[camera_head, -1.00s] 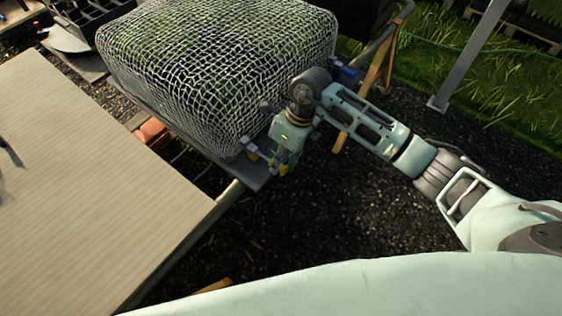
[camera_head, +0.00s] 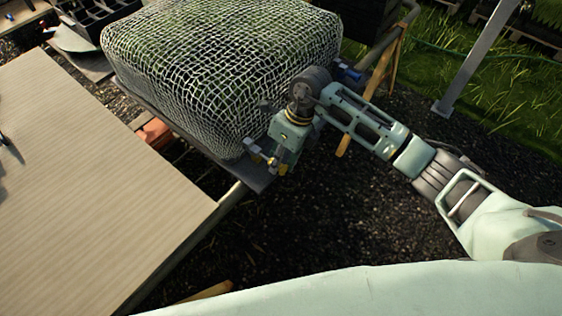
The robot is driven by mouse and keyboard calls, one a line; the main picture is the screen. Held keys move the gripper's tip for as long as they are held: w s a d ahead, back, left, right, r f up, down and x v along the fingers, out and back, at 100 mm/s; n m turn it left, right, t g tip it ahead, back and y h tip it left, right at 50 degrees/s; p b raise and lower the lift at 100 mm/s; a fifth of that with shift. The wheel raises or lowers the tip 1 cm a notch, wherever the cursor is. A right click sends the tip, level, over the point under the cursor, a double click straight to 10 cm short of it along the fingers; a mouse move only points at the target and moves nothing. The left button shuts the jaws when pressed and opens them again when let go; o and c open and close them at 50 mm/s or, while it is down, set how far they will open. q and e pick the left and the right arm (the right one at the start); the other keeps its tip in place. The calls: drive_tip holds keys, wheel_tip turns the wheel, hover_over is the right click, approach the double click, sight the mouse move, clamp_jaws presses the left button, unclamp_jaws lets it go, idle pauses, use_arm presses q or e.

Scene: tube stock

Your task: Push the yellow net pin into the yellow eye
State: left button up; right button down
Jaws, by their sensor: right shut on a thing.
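My right gripper (camera_head: 275,163) points down at the near corner of the net-covered load. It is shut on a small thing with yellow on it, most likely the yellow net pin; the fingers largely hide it. A small grey fitting with a yellow part (camera_head: 253,151), likely the yellow eye, sits at the platform corner just left of the gripper. I cannot tell whether pin and eye touch. The white net (camera_head: 225,70) drapes over the green load. My left gripper is not in view.
A blue fitting (camera_head: 351,74) sits on the platform's right side, beyond my right wrist. A ribbed tan table top (camera_head: 90,200) fills the left, with an unclear dark thing at its left edge. Dark gravel (camera_head: 330,220) lies open below the gripper. A grey post (camera_head: 480,55) stands right.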

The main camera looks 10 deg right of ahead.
drive_tip(key=shift+w+a+b, duration=0.8)
drive_tip(key=shift+w, duration=0.2)
drive_tip(key=c, duration=1.6)
unclamp_jaws()
drive_tip(key=shift+r, duration=0.15)
drive_tip(key=shift+o, duration=0.6)
drive_tip(key=shift+w+a, duration=0.1)
drive_tip(key=o, duration=1)
drive_tip(key=shift+s+d+p, duration=0.55)
drive_tip(key=shift+s+d, duration=0.25)
drive_tip(key=shift+s, duration=0.25)
drive_tip(key=shift+d, duration=0.1)
